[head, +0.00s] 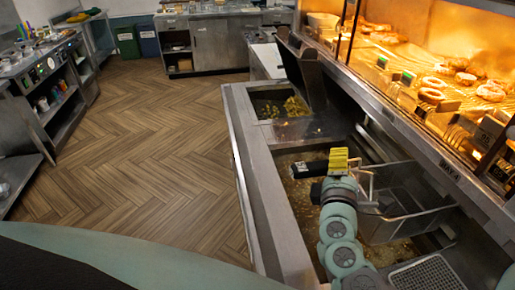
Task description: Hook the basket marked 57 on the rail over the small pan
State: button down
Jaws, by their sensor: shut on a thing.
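A wire basket (405,200) hangs over the near, larger pan (302,222) of brown oil on the right. No number 57 can be read on it. My gripper (338,163) is at the basket's left side, above the oil, shut on what looks like the basket's handle; the arm largely hides the grip. A yellow block and a dark bar show at the gripper. The smaller pan (258,98), with yellow-green food in it, lies farther back. A dark upright panel (305,78) stands at its right. I cannot clearly make out the rail over it.
A lit warming cabinet (440,75) with fried food runs along the right, above a metal ledge (400,125). A perforated tray (428,274) is at the near right. The wooden floor (150,150) to the left is clear.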

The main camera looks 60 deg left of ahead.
jog(key=shift+f+b, duration=0.5)
jog(key=shift+b, duration=0.2)
dwell(0.3)
jog(key=c, duration=0.7)
grip_release()
jog(key=shift+v, duration=6)
jog(key=shift+r, duration=0.15)
